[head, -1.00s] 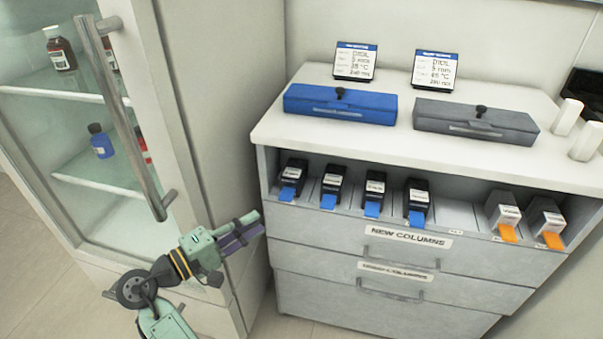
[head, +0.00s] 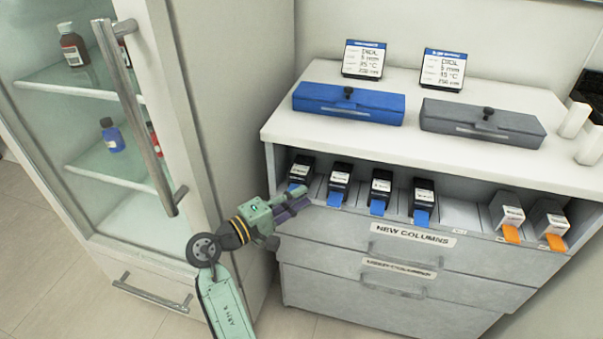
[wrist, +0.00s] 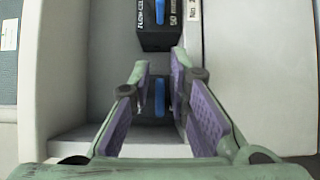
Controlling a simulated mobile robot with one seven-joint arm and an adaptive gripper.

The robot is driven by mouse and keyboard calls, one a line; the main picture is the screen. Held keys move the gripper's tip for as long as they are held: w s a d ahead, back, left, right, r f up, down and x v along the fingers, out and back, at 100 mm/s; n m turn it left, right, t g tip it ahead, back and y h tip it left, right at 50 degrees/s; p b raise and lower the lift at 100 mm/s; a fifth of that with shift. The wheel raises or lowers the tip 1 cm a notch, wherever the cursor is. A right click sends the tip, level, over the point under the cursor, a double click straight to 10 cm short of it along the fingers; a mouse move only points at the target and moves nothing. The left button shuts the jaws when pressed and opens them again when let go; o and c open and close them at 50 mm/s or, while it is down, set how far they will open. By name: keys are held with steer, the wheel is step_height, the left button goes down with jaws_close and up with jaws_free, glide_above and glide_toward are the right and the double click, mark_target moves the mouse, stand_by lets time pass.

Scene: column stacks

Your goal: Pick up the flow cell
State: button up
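Several black boxes with white labels and blue tabs stand in the open shelf bay in the head view. The leftmost black box (head: 301,167) is beside the fingertips of my gripper (head: 303,199). In the wrist view my gripper (wrist: 161,62) is open. A black box with a blue strip (wrist: 158,22) is beyond the fingertips, with label text only partly readable. A second dark block with a blue strip (wrist: 159,97) shows between the fingers, and I see no contact with it.
Two boxes with orange tabs (head: 507,212) stand at the bay's right. A blue case (head: 348,103), a grey case (head: 480,122) and two sign cards are on the cabinet top (head: 405,142). A glass-door fridge (head: 115,97) is at left. Bay walls flank the fingers.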

steer(key=shift+c, duration=0.6)
jaws_close()
steer(key=shift+s+r, duration=0.1)
steer(key=shift+r, duration=0.05)
